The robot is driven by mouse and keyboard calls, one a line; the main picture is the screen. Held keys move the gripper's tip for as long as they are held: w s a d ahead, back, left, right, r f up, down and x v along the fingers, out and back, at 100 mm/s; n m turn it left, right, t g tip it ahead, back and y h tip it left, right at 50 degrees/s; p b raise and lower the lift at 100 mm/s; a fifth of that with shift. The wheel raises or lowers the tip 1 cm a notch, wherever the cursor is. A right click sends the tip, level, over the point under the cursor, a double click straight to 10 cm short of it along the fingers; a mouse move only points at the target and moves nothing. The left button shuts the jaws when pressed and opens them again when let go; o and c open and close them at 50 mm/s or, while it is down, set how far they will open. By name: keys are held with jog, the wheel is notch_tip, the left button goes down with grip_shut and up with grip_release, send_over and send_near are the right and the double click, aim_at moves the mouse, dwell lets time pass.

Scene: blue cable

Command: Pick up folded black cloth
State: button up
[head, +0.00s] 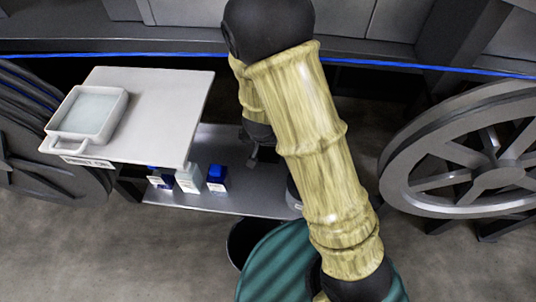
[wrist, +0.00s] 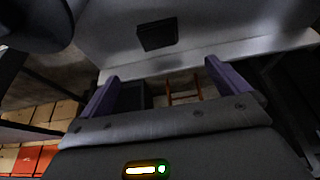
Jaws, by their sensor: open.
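My gripper (wrist: 163,84) is open and empty in the wrist view, its two purple fingers wide apart. A small dark rectangular thing (wrist: 157,35) lies against a pale grey surface (wrist: 225,22) ahead of the fingertips, apart from them. It may be the folded black cloth, but I cannot tell for sure. In the head view I see no black cloth that I can make out; my arm covers the middle, and only a small dark part of the gripper end shows beside it, above the grey lower shelf (head: 250,192).
A white table (head: 165,105) bears a white handled tray (head: 88,112). Small blue and white boxes (head: 188,178) stand on the lower shelf. A dark bin (head: 242,240) and a green round thing (head: 275,265) are in front. Large spoked wheels (head: 480,165) flank both sides; a blue cable (head: 430,67) runs behind.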

jog(key=b, duration=0.3)
send_over(268, 152)
jog(key=s, duration=0.2)
jog(key=f, duration=0.9)
jog(key=shift+s+a+f, duration=0.15)
jog(key=shift+a+f, duration=0.15)
jog(key=shift+f, duration=0.1)
jog(key=shift+f, duration=0.1)
jog(key=b+x, duration=0.1)
jog(key=x, duration=0.4)
jog(key=shift+d, duration=0.1)
jog(key=c, duration=0.9)
